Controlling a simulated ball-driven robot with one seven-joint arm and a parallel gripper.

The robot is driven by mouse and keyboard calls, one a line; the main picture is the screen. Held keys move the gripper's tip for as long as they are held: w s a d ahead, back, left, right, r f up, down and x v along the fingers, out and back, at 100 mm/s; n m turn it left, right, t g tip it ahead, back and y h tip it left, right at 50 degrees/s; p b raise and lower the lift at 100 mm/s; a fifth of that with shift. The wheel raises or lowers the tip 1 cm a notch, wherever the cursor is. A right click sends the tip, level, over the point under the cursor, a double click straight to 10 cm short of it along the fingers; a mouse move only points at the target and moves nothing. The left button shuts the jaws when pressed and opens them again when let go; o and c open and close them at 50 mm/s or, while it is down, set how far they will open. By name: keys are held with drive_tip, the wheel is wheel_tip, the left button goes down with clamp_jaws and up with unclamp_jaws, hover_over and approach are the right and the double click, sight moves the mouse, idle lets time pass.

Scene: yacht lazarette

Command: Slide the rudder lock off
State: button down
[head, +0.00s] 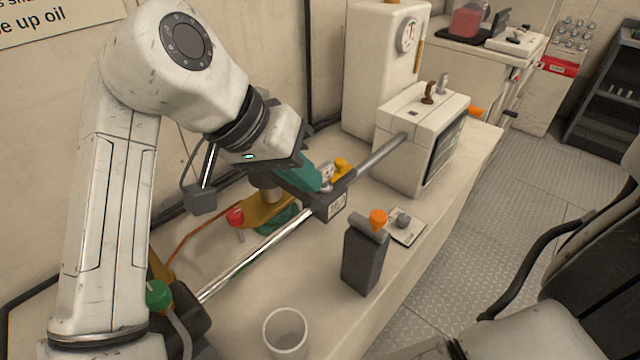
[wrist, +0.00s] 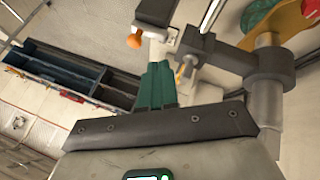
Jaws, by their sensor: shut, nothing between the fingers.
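I cannot tell for sure which part is the rudder lock. A dark block with a small label (head: 336,206) sits around the long silver rod (head: 258,262), with a yellow piece (head: 341,166) just behind it. A separate dark upright post (head: 362,262) with an orange knob (head: 378,217) stands in front; an orange knob (wrist: 134,41) also shows in the wrist view. My gripper (head: 316,182) is shut and empty, its teal fingers tilted close behind the dark block. In the wrist view my gripper (wrist: 158,72) points at grey fittings. Whether the fingers touch anything is unclear.
The rod runs toward a cream box (head: 410,118) with a dark screen. A red knob (head: 235,216), a green knob (head: 158,295) and a clear cup (head: 286,331) stand nearby. A seat (head: 560,325) is at lower right.

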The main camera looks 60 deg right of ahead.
drive_tip(key=shift+v, duration=1.2)
